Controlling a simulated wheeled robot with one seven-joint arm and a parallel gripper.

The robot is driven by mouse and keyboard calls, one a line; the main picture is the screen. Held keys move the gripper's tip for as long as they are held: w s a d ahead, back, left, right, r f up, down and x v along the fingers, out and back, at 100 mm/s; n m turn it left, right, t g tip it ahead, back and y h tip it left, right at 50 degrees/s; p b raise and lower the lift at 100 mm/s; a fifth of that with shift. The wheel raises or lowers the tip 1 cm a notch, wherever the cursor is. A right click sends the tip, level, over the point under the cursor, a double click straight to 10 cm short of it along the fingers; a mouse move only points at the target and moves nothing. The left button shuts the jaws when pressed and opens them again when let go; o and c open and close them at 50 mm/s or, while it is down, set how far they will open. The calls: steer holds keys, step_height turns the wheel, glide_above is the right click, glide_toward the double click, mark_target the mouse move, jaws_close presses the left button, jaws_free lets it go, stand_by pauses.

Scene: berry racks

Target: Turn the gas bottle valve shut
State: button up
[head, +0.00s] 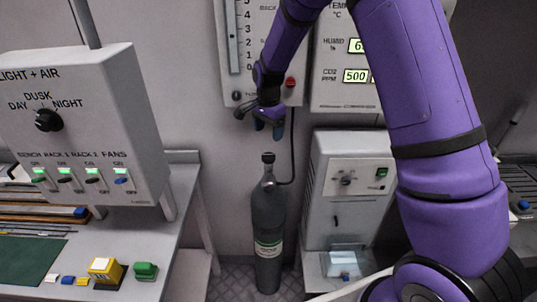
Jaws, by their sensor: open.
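The gas bottle (268,215) is a tall dark grey cylinder standing upright on the floor near the middle of the head view, with a pale label on its lower half. Its valve (268,158) is a small dark knob on top of the neck. A thin dark hose runs from the neck up along the wall. My gripper (268,131) points down above the valve, apart from it in the picture. Its jaws are open and appear empty. How far it is from the valve in depth is hard to tell.
A bench with a light and air control box (85,120) stands at left. A grey cabinet (347,190) stands right of the bottle. Wall panels with a flow gauge (233,45) and a CO2 display (355,76) hang behind my arm. Bare wall lies left of the bottle.

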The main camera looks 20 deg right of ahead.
mark_target(268, 156)
step_height(268, 156, down, 10)
steer(key=shift+r, duration=0.15)
stand_by(0.4)
steer(key=c, duration=0.9)
